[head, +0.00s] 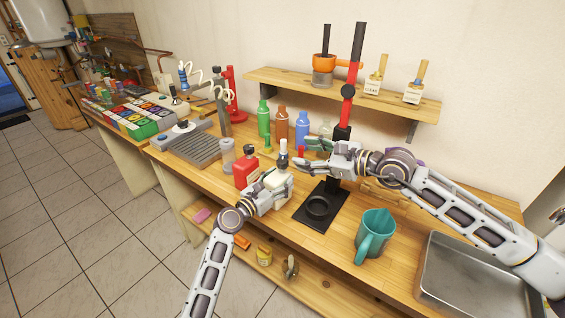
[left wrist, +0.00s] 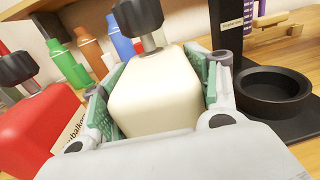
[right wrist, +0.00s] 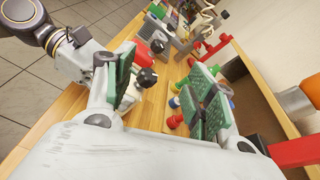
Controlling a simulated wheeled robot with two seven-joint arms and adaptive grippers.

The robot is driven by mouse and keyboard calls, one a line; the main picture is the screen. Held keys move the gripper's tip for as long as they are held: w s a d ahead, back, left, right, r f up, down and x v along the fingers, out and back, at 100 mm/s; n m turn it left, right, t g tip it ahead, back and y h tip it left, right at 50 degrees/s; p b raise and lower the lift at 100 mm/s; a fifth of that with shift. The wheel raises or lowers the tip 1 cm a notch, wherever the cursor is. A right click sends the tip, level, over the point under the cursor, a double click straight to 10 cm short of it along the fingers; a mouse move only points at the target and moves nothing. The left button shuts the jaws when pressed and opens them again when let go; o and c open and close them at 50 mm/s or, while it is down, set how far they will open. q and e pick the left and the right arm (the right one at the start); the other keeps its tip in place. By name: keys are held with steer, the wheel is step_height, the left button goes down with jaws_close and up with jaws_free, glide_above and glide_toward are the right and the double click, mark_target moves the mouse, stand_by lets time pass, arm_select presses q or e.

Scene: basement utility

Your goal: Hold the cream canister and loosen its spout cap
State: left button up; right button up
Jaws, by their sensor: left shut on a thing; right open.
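The cream canister (left wrist: 155,95) stands upright between the green pads of my left gripper (left wrist: 155,100), which is shut on its sides. In the head view the canister (head: 276,178) is at the front of the bench, partly hidden by the left gripper (head: 272,188). Its dark spout cap (left wrist: 137,14) is on top and also shows in the right wrist view (right wrist: 147,78). My right gripper (head: 312,154) is open and empty, to the right of the cap in the head view. In the right wrist view its pads (right wrist: 165,90) are wide apart and the cap lies beyond them.
A red canister (head: 246,174) with a dark cap stands left of the cream one. Green (head: 264,118), brown (head: 282,121) and blue (head: 302,129) bottles stand behind. A black stand (head: 318,207), a teal jug (head: 375,235) and a metal tray (head: 470,275) are to the right.

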mark_target(285, 162)
steer(key=f+m+h, duration=0.1)
steer(key=m, duration=0.1)
steer(key=d+f+m+h, duration=0.1)
steer(key=f+m, duration=0.1)
steer(key=shift+d+f+m+g, duration=0.2)
steer(key=shift+m+g, duration=0.1)
steer(key=shift+m, duration=0.1)
steer(key=shift+w+a, duration=0.15)
stand_by(0.5)
steer(key=shift+x, duration=5.8)
steer(key=c, duration=1.1)
steer(key=shift+o, duration=0.2)
